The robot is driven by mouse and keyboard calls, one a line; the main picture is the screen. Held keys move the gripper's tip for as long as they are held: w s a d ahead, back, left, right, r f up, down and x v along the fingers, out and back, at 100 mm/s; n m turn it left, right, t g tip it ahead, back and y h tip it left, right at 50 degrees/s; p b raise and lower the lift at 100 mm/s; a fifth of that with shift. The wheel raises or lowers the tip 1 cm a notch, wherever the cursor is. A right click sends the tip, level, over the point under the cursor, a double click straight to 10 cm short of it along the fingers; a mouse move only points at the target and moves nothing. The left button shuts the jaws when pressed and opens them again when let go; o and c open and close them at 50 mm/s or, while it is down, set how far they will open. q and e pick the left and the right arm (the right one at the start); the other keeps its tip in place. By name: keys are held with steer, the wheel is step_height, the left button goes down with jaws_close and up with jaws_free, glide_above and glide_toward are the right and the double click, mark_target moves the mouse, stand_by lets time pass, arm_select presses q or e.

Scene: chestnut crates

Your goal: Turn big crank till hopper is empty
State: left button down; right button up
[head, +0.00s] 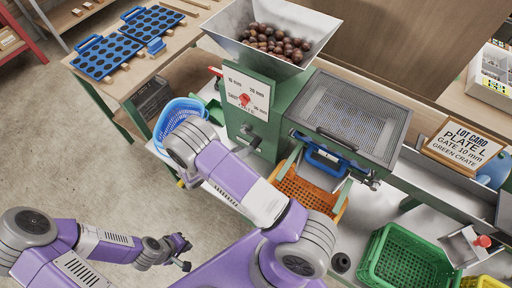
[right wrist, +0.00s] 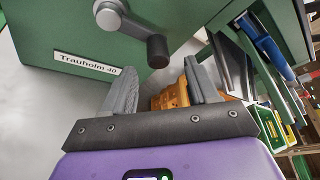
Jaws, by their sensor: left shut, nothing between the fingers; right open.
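The hopper (head: 228,26) on the green machine (head: 262,130) holds a heap of brown chestnuts (head: 274,43). The crank (right wrist: 132,24) shows on the machine's green face in the right wrist view, with a grey hub and a dark handle (right wrist: 157,50). In the head view, a dark handle shows low on the machine's front (head: 248,147). My right gripper (right wrist: 160,88) is open and empty, its fingers pointing toward the handle but apart from it. Its fingers are hidden in the head view. My left gripper (head: 184,255) is shut and empty, low at the left, away from the machine.
A sieve tray (head: 350,118) sits right of the hopper, above an orange crate (head: 310,190). A blue basket (head: 178,108) stands left of the machine. A green crate (head: 405,262) and a lot card (head: 466,145) are at the right. The floor at left is clear.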

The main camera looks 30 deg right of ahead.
mark_target(257, 144)
steer(key=b+x, duration=0.1)
steer(key=x, duration=0.6)
steer(key=shift+d+f, duration=0.25)
steer(key=shift+d, duration=0.05)
jaws_close()
